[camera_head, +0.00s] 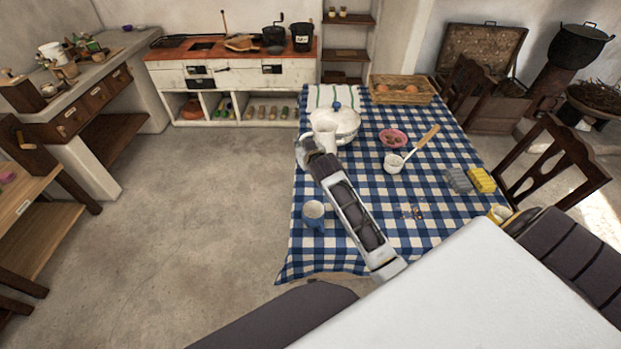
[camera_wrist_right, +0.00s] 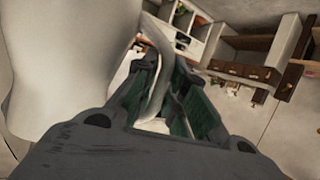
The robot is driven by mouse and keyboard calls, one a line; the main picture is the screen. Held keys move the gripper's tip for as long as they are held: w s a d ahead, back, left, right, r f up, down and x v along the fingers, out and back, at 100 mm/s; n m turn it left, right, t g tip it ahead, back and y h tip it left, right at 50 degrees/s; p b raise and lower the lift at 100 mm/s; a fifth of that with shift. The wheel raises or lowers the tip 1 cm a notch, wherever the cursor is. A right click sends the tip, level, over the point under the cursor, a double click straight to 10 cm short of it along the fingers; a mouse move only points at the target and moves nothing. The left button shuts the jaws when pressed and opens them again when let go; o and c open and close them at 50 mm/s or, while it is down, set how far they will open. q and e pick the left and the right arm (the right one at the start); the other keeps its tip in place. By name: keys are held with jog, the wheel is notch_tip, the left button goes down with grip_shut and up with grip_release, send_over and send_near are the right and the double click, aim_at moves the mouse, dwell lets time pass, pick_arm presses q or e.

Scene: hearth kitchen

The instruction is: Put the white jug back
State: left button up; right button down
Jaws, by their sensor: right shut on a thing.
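The white jug (camera_head: 325,128) shows in the head view at the far left part of the checked table, overlapping the white lidded tureen (camera_head: 347,122). My right gripper (camera_head: 303,152) is at the jug's near left side, partly hidden by its own wrist. In the right wrist view the jug's pale body (camera_wrist_right: 65,65) fills the left side. Its curved handle (camera_wrist_right: 158,70) runs between the fingers of my right gripper (camera_wrist_right: 168,95), which are shut on it. I cannot tell whether the jug's base touches the table. My left gripper is not in view.
A stove counter (camera_head: 230,75) stands at the back. The floor left of the table is clear.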

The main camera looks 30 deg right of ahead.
jog(key=shift+r, duration=0.1)
dwell(0.3)
notch_tip(320, 180, down, 6)
dwell(0.5)
jog(key=shift+f, duration=2.05)
jog(key=c, duration=1.5)
grip_release()
jog(key=shift+f, duration=0.1)
